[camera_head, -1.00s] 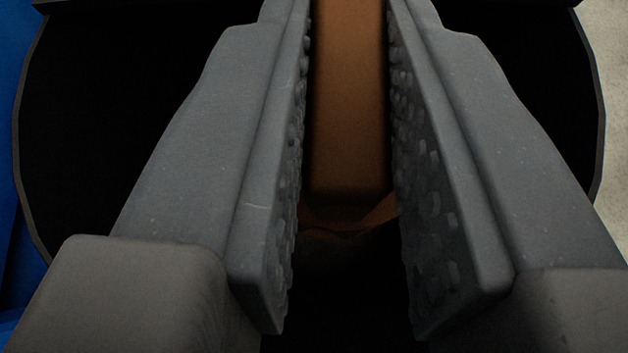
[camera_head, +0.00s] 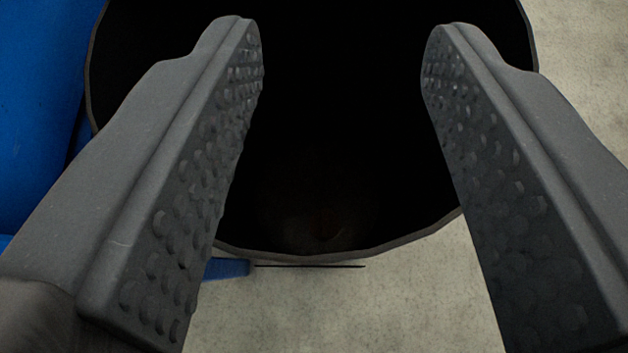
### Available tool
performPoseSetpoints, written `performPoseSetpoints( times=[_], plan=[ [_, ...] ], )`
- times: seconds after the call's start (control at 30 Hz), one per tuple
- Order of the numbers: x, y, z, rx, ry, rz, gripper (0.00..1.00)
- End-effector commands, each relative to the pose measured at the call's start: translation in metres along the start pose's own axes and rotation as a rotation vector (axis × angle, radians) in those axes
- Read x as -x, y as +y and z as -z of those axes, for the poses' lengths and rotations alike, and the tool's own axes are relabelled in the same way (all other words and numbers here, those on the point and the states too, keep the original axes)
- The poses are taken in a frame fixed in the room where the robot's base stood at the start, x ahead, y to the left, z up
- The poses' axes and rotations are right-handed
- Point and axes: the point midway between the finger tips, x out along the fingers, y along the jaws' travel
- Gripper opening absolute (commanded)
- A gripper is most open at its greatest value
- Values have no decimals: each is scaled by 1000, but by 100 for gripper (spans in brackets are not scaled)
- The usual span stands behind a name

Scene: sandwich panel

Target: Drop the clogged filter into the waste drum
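My gripper (camera_head: 342,50) is wide open, with nothing between its two grey, studded fingers. The waste drum (camera_head: 345,252) is below and ahead of the fingers. Its round rim shows at the left, right and near side, and its inside is almost wholly black. The fingertips are over the drum's opening. A very faint brownish patch (camera_head: 325,222) shows low inside the drum near the near rim. It is too dark to tell whether this is the clogged filter.
A blue object (camera_head: 38,90) stands close against the left side of the drum. A small blue piece (camera_head: 228,268) and a thin dark line lie by the near rim. Pale grey floor (camera_head: 420,300) is bare in front and at the right.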

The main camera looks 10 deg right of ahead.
Motion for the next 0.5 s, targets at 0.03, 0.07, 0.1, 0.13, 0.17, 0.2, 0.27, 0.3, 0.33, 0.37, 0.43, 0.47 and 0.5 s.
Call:
performPoseSetpoints(
  times=[0.03,0.07,0.1,0.13,0.17,0.2,0.27,0.3,0.33,0.37,0.43,0.47,0.5],
  plan=[
    [9,0,2,0,-1,-1,40],
    [14,0,1,-1,-3,-2,40],
    [21,0,0,-2,-5,-2,40],
    [26,0,0,-2,-6,-3,40],
    [30,0,0,-2,-4,-2,40],
    [36,0,1,-2,-2,0,40],
    [45,0,1,-2,-2,-1,40],
    [50,0,0,-2,-3,-3,40],
    [54,1,0,-2,-4,-4,40],
    [58,1,0,-1,-4,-4,40],
    [63,0,1,-1,-1,-1,40],
    [65,0,1,-1,0,0,40],
    [68,0,1,0,1,1,40]
  ],
)
